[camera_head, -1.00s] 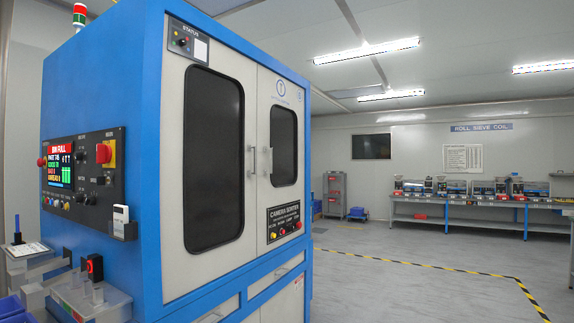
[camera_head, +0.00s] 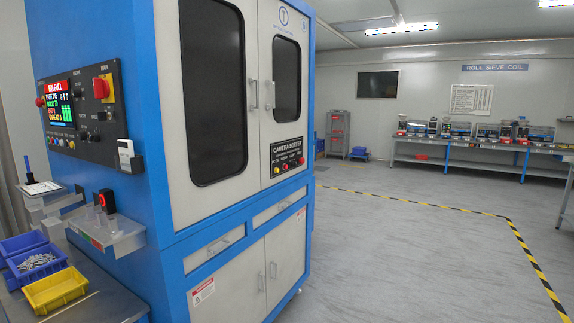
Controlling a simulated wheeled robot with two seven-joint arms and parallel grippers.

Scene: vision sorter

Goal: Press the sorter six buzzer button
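The sorter (camera_head: 151,150) is a tall blue and white cabinet on the left in the head view. Its front has a black plate (camera_head: 287,149) marked CAMERA SORTER, with a row of small red and yellow buttons; their labels are too small to read. On its left side is a dark control panel (camera_head: 85,130). This panel has a screen (camera_head: 59,105) with a red BIN FULL banner, a red and yellow switch (camera_head: 103,89), a red button (camera_head: 40,102) and several small coloured buttons (camera_head: 62,142). I cannot tell which is the buzzer button. Neither gripper is in view.
A side table holds a yellow bin (camera_head: 57,300) and blue bins (camera_head: 22,242), one with metal parts. A clear box (camera_head: 110,239) juts from the sorter's side. Grey floor (camera_head: 400,265) with striped tape is clear at right. Workbenches (camera_head: 470,145) line the back wall.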

